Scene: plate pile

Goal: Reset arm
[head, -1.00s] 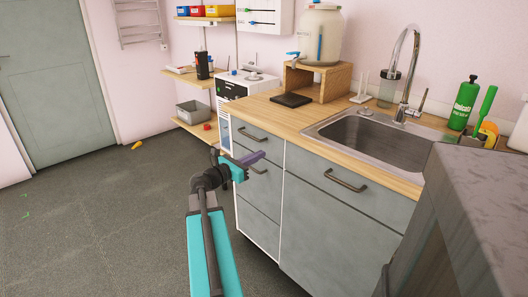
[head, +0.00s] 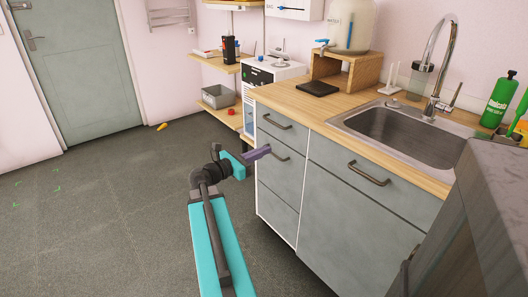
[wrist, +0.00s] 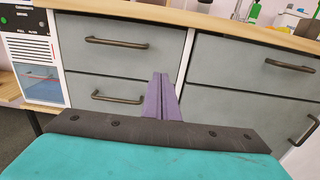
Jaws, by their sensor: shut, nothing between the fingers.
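My gripper (head: 262,152) is at the end of my teal and black arm, in front of the grey drawer cabinet (head: 278,200) in the head view. Its purple fingers are shut together with nothing between them. In the wrist view the shut fingers (wrist: 160,90) point at the drawer fronts. The fingers overlap the drawers in the picture, and I cannot tell how far apart they are.
The wooden counter (head: 290,98) holds a sink (head: 400,132) and a black pad (head: 317,88). A dark stone-like block (head: 490,220) stands close at the right. A grey door (head: 80,70) is at the back left. The floor (head: 90,215) at the left is mostly clear; a small orange item (head: 161,127) lies near the wall.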

